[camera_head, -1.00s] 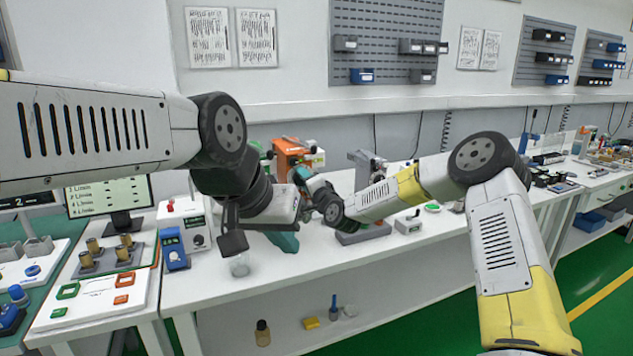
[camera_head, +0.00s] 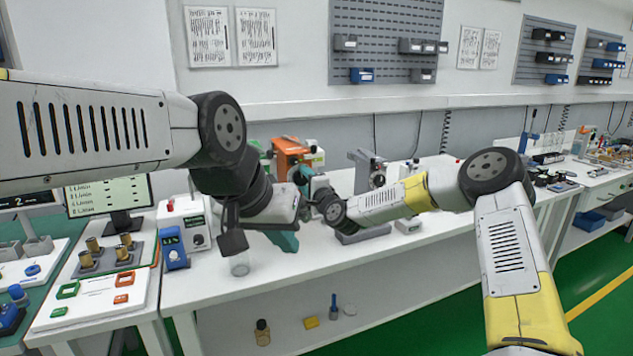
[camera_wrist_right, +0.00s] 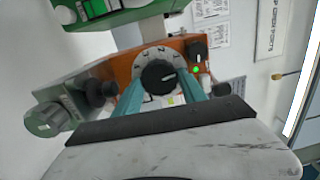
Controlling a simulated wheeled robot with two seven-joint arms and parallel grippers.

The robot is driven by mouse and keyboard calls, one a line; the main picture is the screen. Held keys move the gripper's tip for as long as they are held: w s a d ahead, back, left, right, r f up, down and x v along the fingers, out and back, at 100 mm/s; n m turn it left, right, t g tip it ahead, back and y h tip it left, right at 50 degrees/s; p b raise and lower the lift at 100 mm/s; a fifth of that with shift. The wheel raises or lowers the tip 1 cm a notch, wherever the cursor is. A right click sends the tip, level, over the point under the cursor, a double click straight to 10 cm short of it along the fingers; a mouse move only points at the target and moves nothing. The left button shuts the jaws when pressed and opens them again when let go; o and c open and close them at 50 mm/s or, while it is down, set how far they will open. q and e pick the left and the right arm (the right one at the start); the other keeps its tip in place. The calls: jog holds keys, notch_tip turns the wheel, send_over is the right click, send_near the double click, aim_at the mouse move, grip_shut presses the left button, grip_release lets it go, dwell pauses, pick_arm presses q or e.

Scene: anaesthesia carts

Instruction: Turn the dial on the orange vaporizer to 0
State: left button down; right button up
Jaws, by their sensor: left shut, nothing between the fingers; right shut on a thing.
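The orange vaporizer (camera_head: 292,153) stands upright on the bench in the head view, partly behind my arms. In the right wrist view, its orange body (camera_wrist_right: 122,74) carries a black round dial (camera_wrist_right: 158,76) inside a pale marked ring. My right gripper (camera_wrist_right: 160,88) has its teal fingers on either side of this dial, shut on it. The dial's pale pointer line points to the right in that view; the scale numbers are too small to read surely. In the head view the dial is hidden. My left gripper (camera_head: 285,241) is shut and empty, low over the bench front.
A grey device (camera_head: 362,170) stands right of the vaporizer. In the right wrist view, a smaller black knob (camera_wrist_right: 197,50) and a green unit (camera_wrist_right: 120,18) are close to the dial.

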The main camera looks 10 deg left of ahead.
jog(key=shift+f, duration=0.1)
jog(key=o, duration=1.4)
jog(key=shift+c, duration=0.2)
jog(key=v, duration=0.7)
jog(key=shift+s+d, duration=0.25)
jog(key=shift+s, duration=0.05)
